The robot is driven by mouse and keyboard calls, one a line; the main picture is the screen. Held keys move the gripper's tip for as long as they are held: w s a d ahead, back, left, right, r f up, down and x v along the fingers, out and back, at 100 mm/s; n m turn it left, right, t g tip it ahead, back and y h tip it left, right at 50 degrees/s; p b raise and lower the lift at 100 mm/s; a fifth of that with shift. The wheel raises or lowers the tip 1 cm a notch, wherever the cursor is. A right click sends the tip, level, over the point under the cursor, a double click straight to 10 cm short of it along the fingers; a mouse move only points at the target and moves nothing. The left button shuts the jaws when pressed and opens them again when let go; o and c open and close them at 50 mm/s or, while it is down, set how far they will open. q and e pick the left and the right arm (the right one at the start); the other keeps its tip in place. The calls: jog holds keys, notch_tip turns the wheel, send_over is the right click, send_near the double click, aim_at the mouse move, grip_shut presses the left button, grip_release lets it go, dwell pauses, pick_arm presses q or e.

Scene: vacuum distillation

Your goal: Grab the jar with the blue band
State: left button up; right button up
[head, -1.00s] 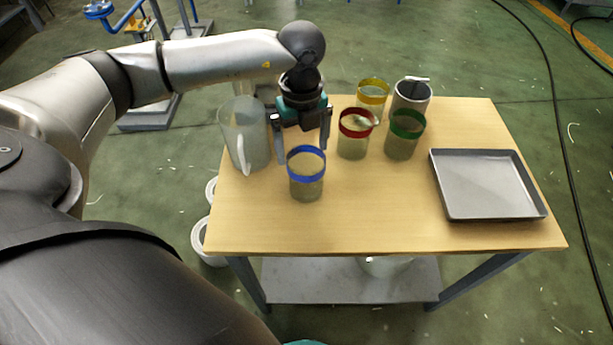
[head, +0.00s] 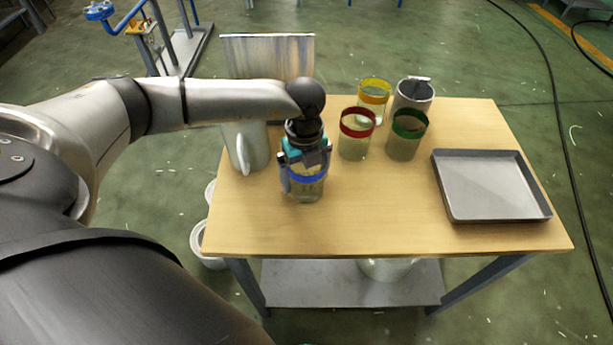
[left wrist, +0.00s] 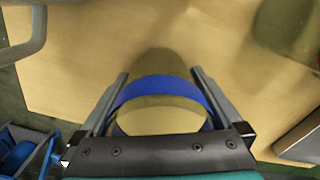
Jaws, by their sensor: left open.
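The jar with the blue band (head: 306,190) stands upright on the wooden table, left of the middle. My left gripper (head: 304,183) is over it from above, with one finger on each side of the jar at the band. In the left wrist view the blue band (left wrist: 165,88) lies between the two fingers of the left gripper (left wrist: 161,88). The jaws are open around it; whether a finger touches the glass is hard to tell. My right gripper is not in view.
Jars with red (head: 357,134), green (head: 406,136) and yellow (head: 374,92) bands stand to the right, near a metal beaker (head: 413,96). A pitcher (head: 245,148) stands close on the left. A grey tray (head: 490,186) lies at right. The table front is clear.

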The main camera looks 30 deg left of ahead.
pick_arm(q)
jog(key=c, duration=1.2)
jog(key=shift+c, duration=0.2)
jog(key=shift+r, duration=0.15)
